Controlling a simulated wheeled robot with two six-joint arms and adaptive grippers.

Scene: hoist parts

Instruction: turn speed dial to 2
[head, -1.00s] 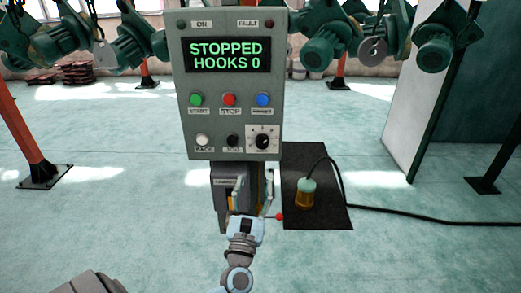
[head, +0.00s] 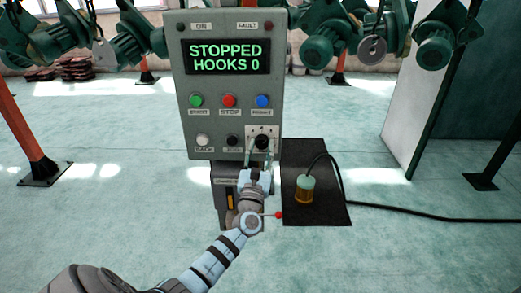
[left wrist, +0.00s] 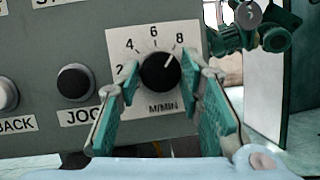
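The speed dial (head: 262,142) is a black knob on a white plate at the lower right of the grey control panel. In the left wrist view the dial (left wrist: 160,73) carries the marks 2, 4, 6, 8 and M/MIN. Its white pointer line points up and right, toward 8. My left gripper (head: 262,150) is at the panel, with one finger on each side of the dial. In the left wrist view its green-padded fingers (left wrist: 160,82) are apart and straddle the knob; I cannot tell if they touch it. My right gripper is out of view.
The panel display (head: 228,57) reads STOPPED, HOOKS 0. The black JOG button (left wrist: 75,82) is close left of the dial. White, green, red and blue buttons sit further off.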

